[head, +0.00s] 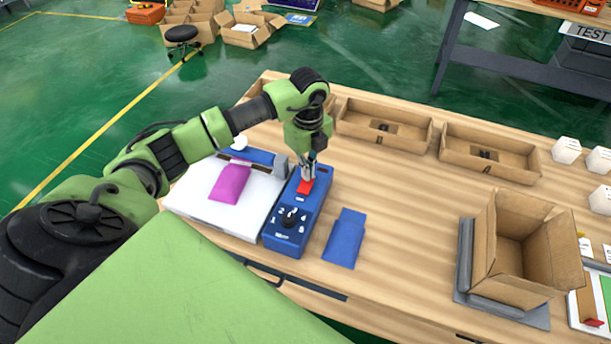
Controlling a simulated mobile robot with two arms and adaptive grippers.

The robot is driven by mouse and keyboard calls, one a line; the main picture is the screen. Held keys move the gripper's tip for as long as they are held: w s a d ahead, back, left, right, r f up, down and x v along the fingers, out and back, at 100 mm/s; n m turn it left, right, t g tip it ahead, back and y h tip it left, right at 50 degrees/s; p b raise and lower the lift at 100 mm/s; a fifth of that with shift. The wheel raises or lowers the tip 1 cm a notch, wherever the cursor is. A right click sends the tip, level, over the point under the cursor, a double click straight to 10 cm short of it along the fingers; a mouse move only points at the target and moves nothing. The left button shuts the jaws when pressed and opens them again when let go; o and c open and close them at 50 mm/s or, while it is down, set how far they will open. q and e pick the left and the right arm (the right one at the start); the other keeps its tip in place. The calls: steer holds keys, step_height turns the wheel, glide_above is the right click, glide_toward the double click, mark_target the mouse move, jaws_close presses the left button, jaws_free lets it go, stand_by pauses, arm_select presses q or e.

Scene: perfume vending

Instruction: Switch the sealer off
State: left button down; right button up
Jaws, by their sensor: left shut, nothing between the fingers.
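The sealer (283,238) is a blue box with a black numbered knob (290,219) near its front and a red switch (304,187) further back. It stands on the wooden table at the right edge of a white platform (207,208). My left gripper (307,177) points down from above, shut and empty, with its fingertips at the red switch. The fingertips hide part of the switch, and I cannot tell whether they press it or which way it is tilted. My right gripper is not in view.
A magenta pouch (230,184) lies on the white platform. A blue pouch (344,238) lies right of the sealer. An open cardboard box (560,246) stands at the right. Shallow cardboard trays (501,173) line the back. The table's middle (408,220) is clear.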

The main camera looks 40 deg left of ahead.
arm_select(q)
steer(key=shift+f+b, duration=0.35)
steer(key=shift+f, duration=0.3)
steer(key=shift+r, duration=0.15)
steer(key=shift+r+p, duration=2.65)
steer(key=shift+r, duration=0.8)
